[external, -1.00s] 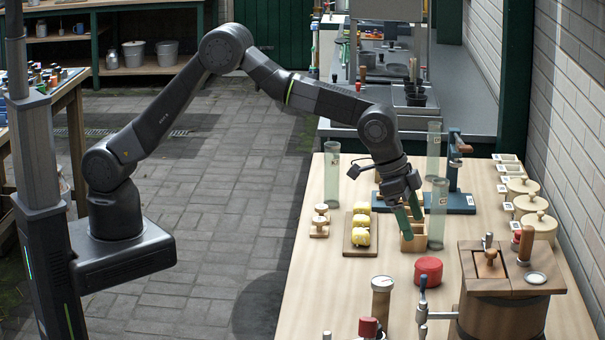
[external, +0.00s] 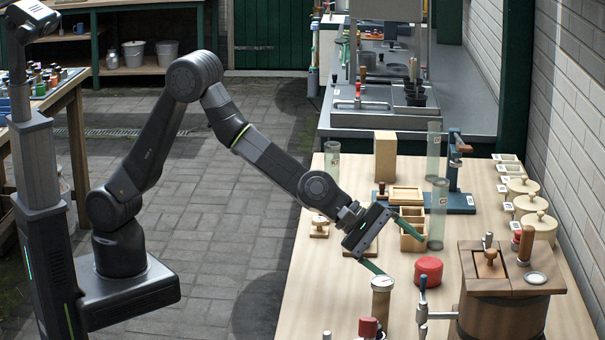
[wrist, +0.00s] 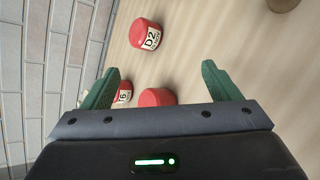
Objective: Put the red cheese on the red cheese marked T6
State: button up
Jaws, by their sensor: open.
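In the wrist view a red cheese marked T6 (wrist: 123,92) sits partly behind my left-hand green finger. Another red cheese (wrist: 157,97), with no label visible, lies beside it, its lower part hidden by my gripper body. A third red cheese, marked D2 (wrist: 145,34), stands farther up the picture. My gripper (wrist: 160,67) is open, with nothing between its fingers. In the external view my gripper (external: 405,258) is tilted above the table, left of a red cheese (external: 428,270). I cannot tell which cheese this is.
A wooden churn (external: 505,290) stands to the right, near the brick wall (external: 570,120). A white-topped canister (external: 382,295) is below my gripper in the picture. A clear tube (external: 438,212) and a wooden compartment box (external: 412,238) stand behind. Bare tabletop (external: 320,275) lies at the left.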

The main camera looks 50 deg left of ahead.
aim_at(430, 273)
jog(key=a+f+n+t+b, duration=0.1)
jog(key=a+n, duration=0.1)
jog(key=n, duration=0.3)
jog(key=a+f+n+t+y+b, duration=0.1)
jog(key=a+f+n+t+b, duration=0.1)
jog(key=n, duration=0.3)
jog(key=w+a+f+n+t+b, duration=0.1)
jog(key=a+n, duration=0.2)
jog(key=n, duration=0.2)
jog(key=shift+a+f+t+b, duration=0.2)
jog(key=shift+a+t+b, duration=0.2)
jog(key=shift+w+n, duration=0.25)
jog(key=shift+n, duration=0.05)
jog(key=p+x, duration=0.1)
jog(key=x, duration=0.7)
jog(key=shift+f, duration=0.1)
jog(key=shift+w+d, duration=0.3)
jog(key=shift+w, duration=0.2)
jog(key=shift+p+x, duration=0.7)
jog(key=shift+x, duration=1.45)
jog(key=shift+w+a, duration=0.1)
jog(key=c, duration=1.2)
